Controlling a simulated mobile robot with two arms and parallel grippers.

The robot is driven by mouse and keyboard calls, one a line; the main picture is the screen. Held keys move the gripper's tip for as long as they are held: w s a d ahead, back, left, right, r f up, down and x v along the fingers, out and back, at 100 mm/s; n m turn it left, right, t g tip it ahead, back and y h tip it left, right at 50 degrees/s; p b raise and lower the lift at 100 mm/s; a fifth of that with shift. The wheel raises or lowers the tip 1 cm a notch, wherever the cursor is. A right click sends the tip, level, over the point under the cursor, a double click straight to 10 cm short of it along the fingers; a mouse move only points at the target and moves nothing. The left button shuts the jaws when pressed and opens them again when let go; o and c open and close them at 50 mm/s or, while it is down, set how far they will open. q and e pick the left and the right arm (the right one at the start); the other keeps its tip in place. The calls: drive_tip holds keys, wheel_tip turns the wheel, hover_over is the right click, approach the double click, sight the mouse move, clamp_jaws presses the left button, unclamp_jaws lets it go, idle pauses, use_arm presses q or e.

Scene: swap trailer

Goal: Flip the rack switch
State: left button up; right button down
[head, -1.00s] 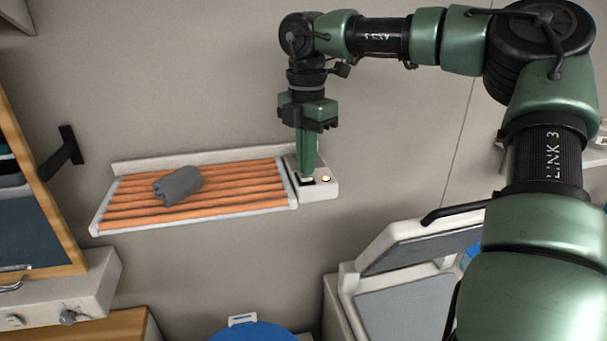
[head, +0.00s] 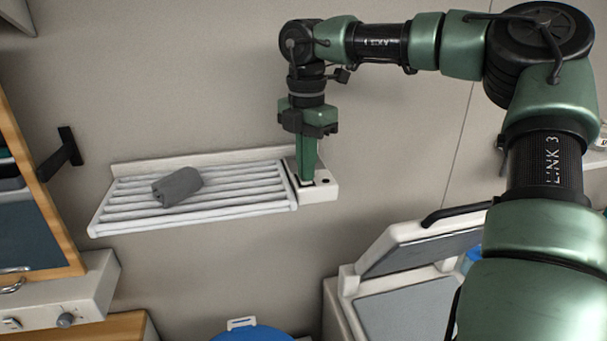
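The wall rack (head: 240,208) has white bars with no orange glow. A rolled grey cloth (head: 177,187) lies on it. The white switch box (head: 322,193) is at the rack's right end, with a small dark spot on its top at the right. My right gripper (head: 306,182) points down with its fingers together, and its tips are at the switch on the box. The fingertips cover much of the switch, so its position is hard to see. My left gripper is not in view.
A white open-lidded unit (head: 400,300) stands at the lower right, and a blue round lid (head: 252,332) is at the bottom. A black wall bracket (head: 62,153) sticks out left of the rack.

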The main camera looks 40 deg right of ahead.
wheel_tip(320, 180, up, 2)
drive_tip(key=shift+w+r+p, duration=0.1)
drive_tip(key=shift+p, duration=0.55)
wheel_tip(320, 180, up, 2)
drive_tip(key=shift+r+p, duration=0.1)
drive_tip(key=shift+p, duration=0.6)
drive_tip(key=shift+r+p, duration=0.45)
drive_tip(key=shift+r, duration=0.7)
